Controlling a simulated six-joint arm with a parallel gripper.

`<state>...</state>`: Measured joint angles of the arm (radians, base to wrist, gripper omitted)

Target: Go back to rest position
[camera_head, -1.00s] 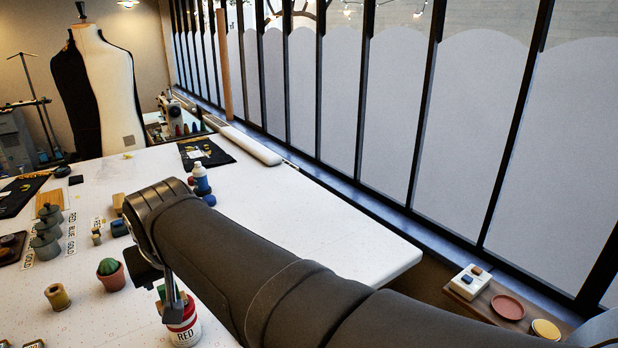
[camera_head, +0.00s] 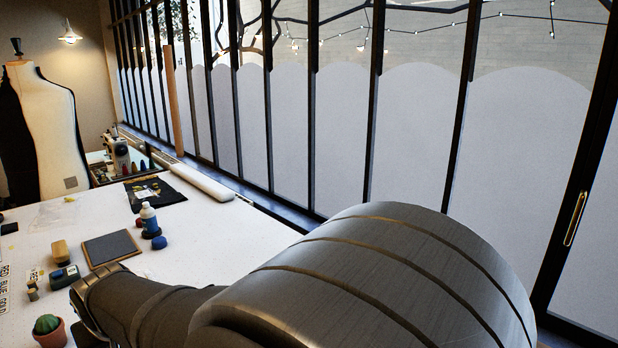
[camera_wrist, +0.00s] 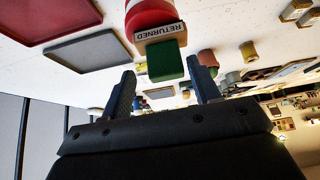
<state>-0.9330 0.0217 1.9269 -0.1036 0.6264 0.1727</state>
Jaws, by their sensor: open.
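My gripper (camera_wrist: 163,88) shows in the wrist view with its two dark fingers apart and nothing between them. Just beyond the fingertips is a green block (camera_wrist: 165,62) on a tan piece (camera_wrist: 160,33) labelled RETURNED. These sit against a red and white round container (camera_wrist: 148,12), cut off by the top edge. A clear gap shows between the fingers and the block.
In the head view, a potted cactus (camera_head: 48,325), a dark square pad (camera_head: 111,248), a white-blue bottle (camera_head: 150,220) and a blue ball (camera_head: 159,243) stand on the white table (camera_head: 225,232). A red tray (camera_wrist: 45,18) and grey tray (camera_wrist: 95,48) show in the wrist view.

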